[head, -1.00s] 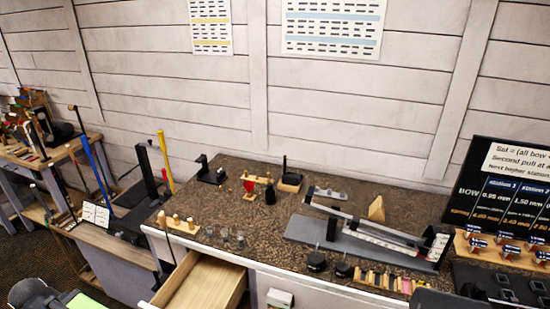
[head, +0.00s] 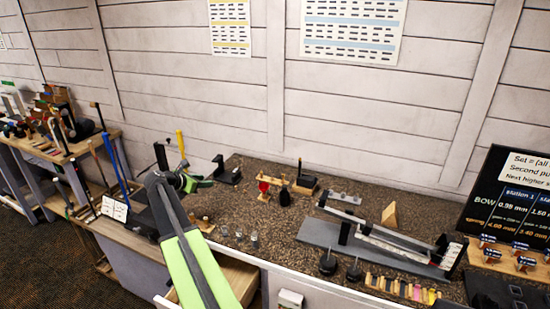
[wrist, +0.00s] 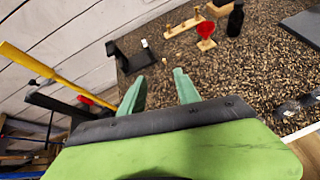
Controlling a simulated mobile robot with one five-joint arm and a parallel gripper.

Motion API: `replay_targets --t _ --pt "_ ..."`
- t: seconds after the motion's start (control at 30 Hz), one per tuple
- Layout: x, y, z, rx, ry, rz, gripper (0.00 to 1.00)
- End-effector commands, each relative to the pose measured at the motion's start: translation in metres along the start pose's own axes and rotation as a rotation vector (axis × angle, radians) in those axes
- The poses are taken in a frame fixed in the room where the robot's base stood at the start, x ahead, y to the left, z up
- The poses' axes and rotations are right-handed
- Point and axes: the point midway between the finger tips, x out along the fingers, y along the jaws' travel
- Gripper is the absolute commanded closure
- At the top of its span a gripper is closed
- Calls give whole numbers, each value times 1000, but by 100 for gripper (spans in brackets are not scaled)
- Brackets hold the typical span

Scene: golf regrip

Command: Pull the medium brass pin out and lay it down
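My gripper (head: 200,182) is raised over the left end of the workbench; in the wrist view its two teal fingers (wrist: 160,77) stand apart with nothing between them. A black bracket (head: 227,171) stands at the bench's back left; in the wrist view this black bracket (wrist: 128,60) lies just beyond the left finger. A small pale stub (wrist: 144,43) and a small yellowish stub (wrist: 164,60) show near it. I cannot tell whether either is the medium brass pin. A wooden peg block (head: 206,227) is partly hidden behind my arm.
A red funnel on a wooden base (wrist: 206,35) and a dark bottle (wrist: 235,20) stand farther right. The open drawer (head: 240,277) juts out below my arm.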

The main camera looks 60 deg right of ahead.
Motion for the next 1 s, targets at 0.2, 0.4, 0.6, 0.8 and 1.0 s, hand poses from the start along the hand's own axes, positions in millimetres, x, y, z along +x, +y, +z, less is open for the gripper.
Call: replay_targets --t 0.2,0.4,0.6,0.8,1.0 --pt "120 -102 128 -9 -119 -192 61" --pt "169 -172 183 5 -161 -296 61" --pt "177 -187 193 7 -170 -316 61" --pt "196 -192 193 8 -169 -316 61" --pt "239 -205 198 9 -168 -316 61"
